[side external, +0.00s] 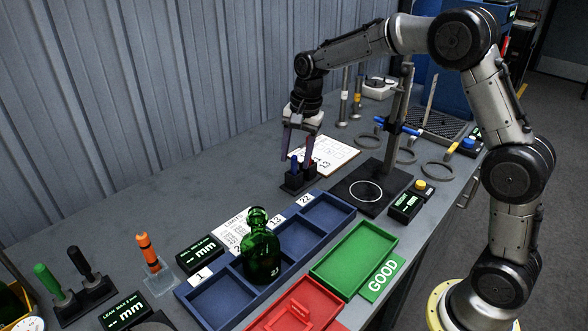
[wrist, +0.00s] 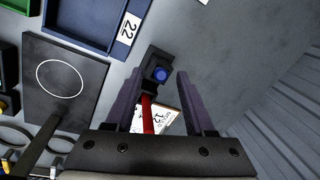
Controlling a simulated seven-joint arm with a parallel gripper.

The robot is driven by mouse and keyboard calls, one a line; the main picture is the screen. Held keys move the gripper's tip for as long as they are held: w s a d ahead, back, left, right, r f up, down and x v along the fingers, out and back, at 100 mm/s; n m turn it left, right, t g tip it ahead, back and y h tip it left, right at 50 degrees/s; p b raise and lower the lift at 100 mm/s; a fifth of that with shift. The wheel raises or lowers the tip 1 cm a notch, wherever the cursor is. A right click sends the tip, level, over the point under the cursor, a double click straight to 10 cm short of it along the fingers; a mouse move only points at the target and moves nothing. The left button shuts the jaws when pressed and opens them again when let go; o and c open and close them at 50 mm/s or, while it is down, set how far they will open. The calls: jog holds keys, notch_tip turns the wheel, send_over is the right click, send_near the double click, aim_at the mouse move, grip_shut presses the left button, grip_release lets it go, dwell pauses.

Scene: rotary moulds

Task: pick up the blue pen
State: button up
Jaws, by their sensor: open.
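The blue pen (side external: 294,166) stands upright in a small black holder (side external: 298,182) on the bench, behind the blue tray. In the wrist view the blue pen (wrist: 160,75) shows nearly end-on, between the two fingertips and closer to the left one. My gripper (side external: 296,158) points down, with its open fingers on either side of the blue pen's upper part. I cannot tell whether either finger touches it. A red pen (wrist: 148,115) shows between the fingers in the wrist view, nearer the palm; it is hard to make out in the side view.
A black plate with a white circle (side external: 366,190) and a stand is right of the holder. A white printed sheet (side external: 328,152) lies behind it. The blue compartment tray (side external: 222,296), holding a green bottle (side external: 260,250), is in front, with a green tray (side external: 355,256) beside it.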

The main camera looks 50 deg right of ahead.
aim_at(294, 171)
jog(key=shift+w+a+f, duration=0.1)
jog(key=shift+w+f, duration=0.05)
jog(key=shift+f, duration=0.75)
jog(key=shift+w+a+f, duration=0.1)
jog(key=shift+f, duration=0.75)
grip_shut()
